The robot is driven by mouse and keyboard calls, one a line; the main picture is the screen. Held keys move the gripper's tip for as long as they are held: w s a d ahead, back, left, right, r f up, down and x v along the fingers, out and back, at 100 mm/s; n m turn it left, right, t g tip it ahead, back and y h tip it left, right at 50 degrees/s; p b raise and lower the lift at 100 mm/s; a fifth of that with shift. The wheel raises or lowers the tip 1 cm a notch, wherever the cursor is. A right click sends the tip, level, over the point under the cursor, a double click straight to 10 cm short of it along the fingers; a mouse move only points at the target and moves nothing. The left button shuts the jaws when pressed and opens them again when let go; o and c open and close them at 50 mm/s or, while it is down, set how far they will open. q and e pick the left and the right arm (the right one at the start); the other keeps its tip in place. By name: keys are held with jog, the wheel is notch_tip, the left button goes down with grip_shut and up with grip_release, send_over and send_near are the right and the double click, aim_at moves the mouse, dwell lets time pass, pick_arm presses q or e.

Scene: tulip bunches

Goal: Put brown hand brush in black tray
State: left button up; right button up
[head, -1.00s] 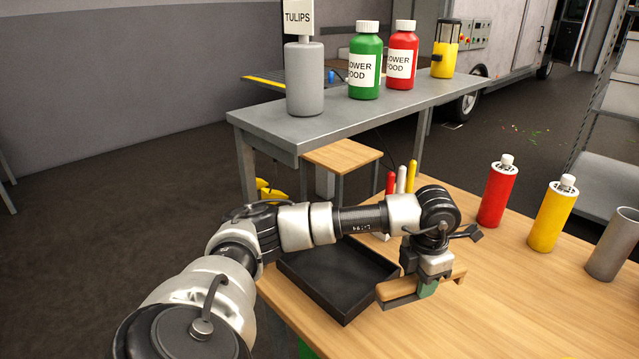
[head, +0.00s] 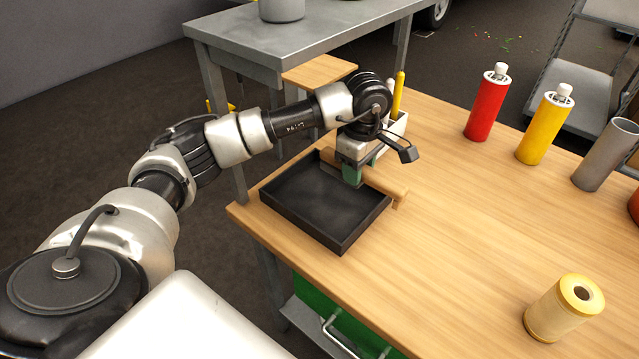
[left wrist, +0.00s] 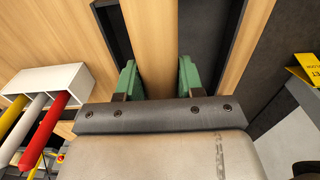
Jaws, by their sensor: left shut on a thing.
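The brown hand brush (head: 384,184) is held in my left gripper (head: 352,174), whose green fingers are shut on it. In the left wrist view the brush (left wrist: 155,50) runs between the two green fingers (left wrist: 157,78). The black tray (head: 350,241) lies on the near left part of the wooden table. The brush is at the tray's far right side, with its right end reaching past the tray's corner. My wrist hides part of the brush, and I cannot tell whether it touches the rim. My right gripper is not in view.
A white holder (left wrist: 68,82) with red, white and yellow sticks stands close behind my wrist. A red bottle (head: 487,103), a yellow bottle (head: 544,128) and a grey cylinder (head: 604,155) stand at the right. A tan roll (head: 563,310) is nearer. The table's middle is clear.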

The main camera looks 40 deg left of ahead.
aim_at(324, 153)
pick_arm(q)
jog(key=a+f, duration=0.1)
jog(key=a, duration=0.1)
jog(key=a+f, duration=0.2)
jog(key=a, duration=0.1)
jog(key=s+a+f, duration=0.1)
jog(key=a, duration=0.1)
jog(key=shift+a+f+p, duration=0.35)
jog(key=shift+a+f, duration=0.05)
jog(key=shift+w+f, duration=0.1)
jog(key=shift+f, duration=1.8)
jog(key=shift+f, duration=0.2)
jog(key=o, duration=1)
jog(key=shift+c, duration=0.2)
notch_tip(324, 153, up, 12)
jog(key=shift+r, duration=0.25)
